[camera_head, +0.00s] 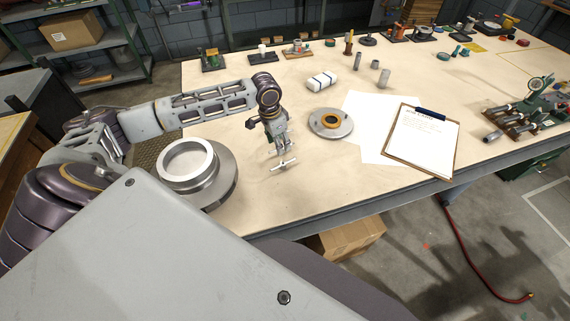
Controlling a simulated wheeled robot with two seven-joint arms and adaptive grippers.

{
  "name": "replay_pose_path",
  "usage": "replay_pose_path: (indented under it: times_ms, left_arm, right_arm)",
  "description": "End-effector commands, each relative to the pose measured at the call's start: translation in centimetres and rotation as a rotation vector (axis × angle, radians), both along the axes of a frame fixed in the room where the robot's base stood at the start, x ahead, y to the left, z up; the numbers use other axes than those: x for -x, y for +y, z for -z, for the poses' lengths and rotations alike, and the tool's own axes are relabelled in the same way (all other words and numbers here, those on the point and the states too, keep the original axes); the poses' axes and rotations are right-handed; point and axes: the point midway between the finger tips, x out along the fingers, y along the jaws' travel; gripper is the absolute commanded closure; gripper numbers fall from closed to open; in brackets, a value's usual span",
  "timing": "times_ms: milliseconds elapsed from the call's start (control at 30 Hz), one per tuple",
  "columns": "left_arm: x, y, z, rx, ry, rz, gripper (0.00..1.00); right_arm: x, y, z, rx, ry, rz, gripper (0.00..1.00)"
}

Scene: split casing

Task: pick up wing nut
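A small silvery wing nut (284,165) shows near the front edge of the workbench, right at the fingertips of my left gripper (281,152). The gripper points down at it from behind. The fingers are small in the picture, and I cannot tell whether they are closed on the wing nut or just above it. A large metal flanged casing part (222,187) with an open ring top sits to the left of the gripper. A flat round disc with an orange ring (316,124) lies to the right. My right gripper is not in view.
A clipboard (424,143) and white paper sheets lie right of the disc. A white bundle (322,80) and small grey cylinders (384,78) stand behind. A tool rack (522,120) is at the far right.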

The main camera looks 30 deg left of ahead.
Motion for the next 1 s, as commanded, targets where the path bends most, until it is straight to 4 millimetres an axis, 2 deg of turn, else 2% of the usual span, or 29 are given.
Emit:
replay_pose_path:
  times_ms: [267, 700, 1000]
  left_arm:
    - [-0.3, -0.2, 2.0, 0.001, 0.003, -0.001, 0.52]
    - [-1.0, -0.5, 7.4, 0.001, 0.000, 0.000, 0.52]
    - [-1.2, -0.6, 8.5, 0.000, -0.001, 0.001, 0.52]
  right_arm:
    - [-0.5, -0.4, -0.2, 0.005, -0.006, 0.001, 0.60]
    - [-0.5, 1.7, -0.5, -0.018, -0.006, 0.000, 0.60]
    - [-0.5, 0.8, -0.5, -0.009, -0.006, -0.001, 0.60]
